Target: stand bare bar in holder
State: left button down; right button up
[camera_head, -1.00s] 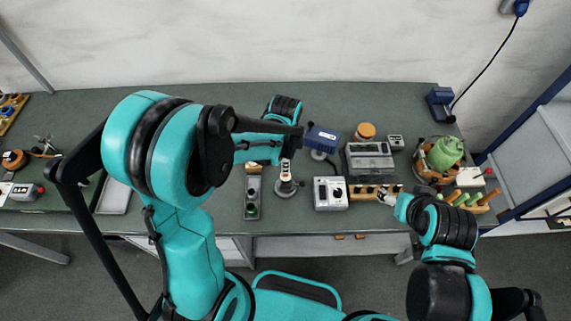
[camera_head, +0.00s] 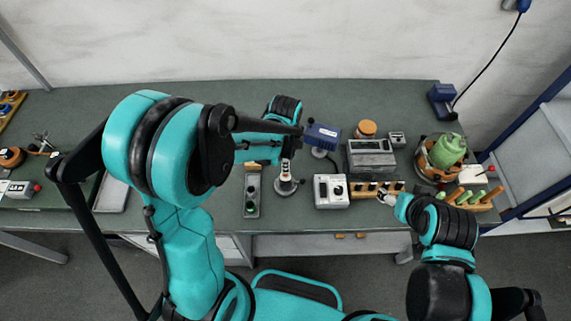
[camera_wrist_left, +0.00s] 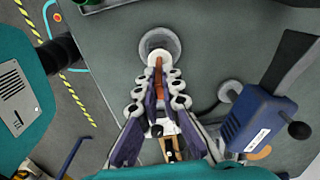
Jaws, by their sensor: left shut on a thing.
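My left gripper (camera_head: 286,168) points down over a round grey stand (camera_head: 286,188) near the front middle of the bench. In the left wrist view the gripper (camera_wrist_left: 158,85) is shut on a thin reddish-brown bar (camera_wrist_left: 158,66). The bar's far end reaches the pale ring of the round stand (camera_wrist_left: 172,36); I cannot tell whether it is inside or only above it. The fingers hide most of the bar. My right gripper (camera_head: 386,195) is beside a wooden block (camera_head: 367,190) with several slots; its fingers are too small to judge.
A blue box device (camera_head: 322,137) stands right behind the stand, with a cable near it. A white meter box (camera_head: 330,191) is to the right, a green-lit narrow panel (camera_head: 252,195) to the left. A bowl with a green object (camera_head: 447,151) is far right. The bench's back left is clear.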

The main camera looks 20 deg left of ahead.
pick_arm(q)
jog(key=shift+f, duration=0.2)
jog(key=shift+f+b, duration=0.3)
jog(key=shift+b, duration=0.2)
jog(key=c, duration=1.6)
grip_release()
jog(key=shift+r, duration=0.15)
notch_tip(320, 180, up, 12)
jog(key=shift+f, duration=0.1)
jog(key=o, duration=0.3)
